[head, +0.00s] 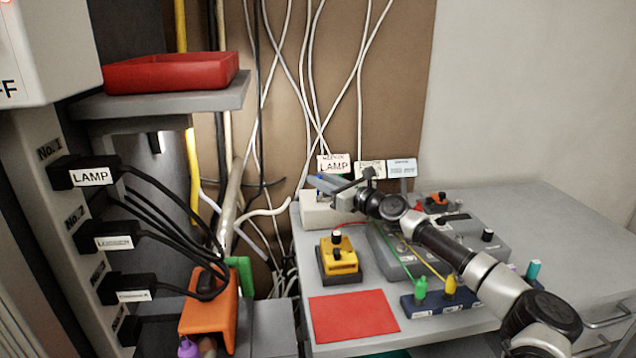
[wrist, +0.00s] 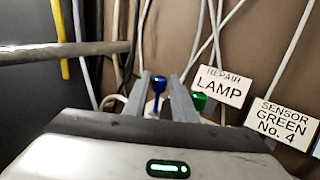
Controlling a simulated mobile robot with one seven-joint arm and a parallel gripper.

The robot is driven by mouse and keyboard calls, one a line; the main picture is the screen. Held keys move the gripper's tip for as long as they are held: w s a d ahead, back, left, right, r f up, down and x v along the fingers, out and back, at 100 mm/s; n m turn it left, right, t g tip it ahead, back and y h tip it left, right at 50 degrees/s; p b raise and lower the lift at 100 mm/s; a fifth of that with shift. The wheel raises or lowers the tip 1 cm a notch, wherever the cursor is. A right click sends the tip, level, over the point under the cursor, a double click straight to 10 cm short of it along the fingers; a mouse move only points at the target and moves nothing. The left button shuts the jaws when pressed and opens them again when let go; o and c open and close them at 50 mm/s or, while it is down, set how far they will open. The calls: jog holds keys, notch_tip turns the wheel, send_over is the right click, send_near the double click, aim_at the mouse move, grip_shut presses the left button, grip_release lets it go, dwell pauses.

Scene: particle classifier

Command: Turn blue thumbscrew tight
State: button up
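The blue thumbscrew (wrist: 158,84) stands upright in the wrist view, with a round head on a thinner stem. My gripper (wrist: 159,76) has one finger on each side of it, with visible gaps, so it is open around the screw or just in front of it; I cannot tell the depth. In the head view my gripper (head: 325,183) is above the white box (head: 322,214) at the back left of the bench. The screw is not clear there, only a small blue patch at the gripper's tip. The screw's base is hidden.
A green part (wrist: 200,101) is just right of the fingers. Signs reading LAMP (wrist: 219,87) and SENSOR GREEN (wrist: 282,124) stand behind. A yellow block (head: 338,258), a red mat (head: 352,316) and a grey device with cables (head: 395,262) are nearby on the bench.

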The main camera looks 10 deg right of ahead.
jog(key=shift+w+a, duration=0.4)
jog(key=shift+w, duration=0.2)
grip_shut()
jog(key=shift+r+h+p, duration=0.2)
jog(key=shift+h+p, duration=0.1)
jog(key=shift+p, duration=0.15)
